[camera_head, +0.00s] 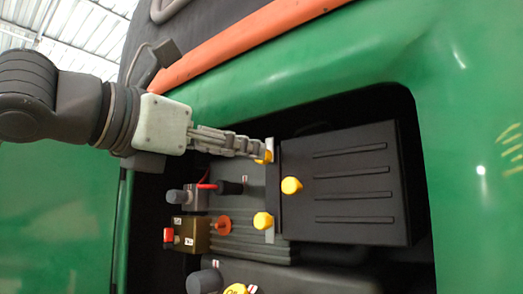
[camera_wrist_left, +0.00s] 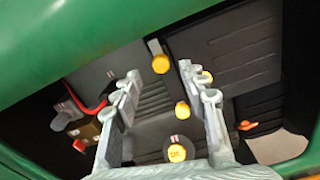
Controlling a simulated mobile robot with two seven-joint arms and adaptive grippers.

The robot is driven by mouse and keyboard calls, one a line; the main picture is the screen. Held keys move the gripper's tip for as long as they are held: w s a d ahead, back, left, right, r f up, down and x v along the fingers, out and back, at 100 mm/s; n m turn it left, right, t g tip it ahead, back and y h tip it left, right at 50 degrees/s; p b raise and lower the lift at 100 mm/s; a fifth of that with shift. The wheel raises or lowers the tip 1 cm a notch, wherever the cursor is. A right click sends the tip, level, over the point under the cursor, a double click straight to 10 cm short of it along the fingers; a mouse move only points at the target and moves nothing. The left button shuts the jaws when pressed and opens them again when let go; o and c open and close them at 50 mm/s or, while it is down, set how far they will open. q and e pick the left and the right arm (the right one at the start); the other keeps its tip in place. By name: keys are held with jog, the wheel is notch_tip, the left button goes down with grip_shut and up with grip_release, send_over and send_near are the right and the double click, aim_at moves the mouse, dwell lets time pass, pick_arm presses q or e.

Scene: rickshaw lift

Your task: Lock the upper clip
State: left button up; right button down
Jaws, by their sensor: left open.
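The upper clip (camera_head: 263,156) is a yellow knob at the top of a pale metal bar (camera_head: 271,190) along the left edge of a black ribbed cover (camera_head: 350,185). My left gripper (camera_head: 259,151) reaches in from the left, its fingertips overlapping the upper clip in the head view and partly hiding it. In the left wrist view the upper clip (camera_wrist_left: 161,64) appears between the two spread, empty fingertips (camera_wrist_left: 160,73). I cannot tell whether they touch it. A lower yellow knob (camera_head: 263,220) sits at the bar's bottom. My right gripper is not in view.
Another yellow knob (camera_head: 291,186) is on the cover. Left of the bar are a red cable (camera_head: 207,186), a brass block (camera_head: 191,235) and an orange disc (camera_head: 221,225). The green body (camera_head: 460,120) frames the dark recess, with an orange edge (camera_head: 245,40) above.

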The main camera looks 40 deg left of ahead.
pick_arm(q)
jog(key=w, duration=0.5)
jog(key=shift+d+p, duration=0.25)
jog(key=shift+p, duration=0.05)
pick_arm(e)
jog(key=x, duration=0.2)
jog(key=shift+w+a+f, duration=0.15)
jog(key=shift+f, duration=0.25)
pick_arm(q)
jog(key=shift+c, duration=0.4)
grip_shut()
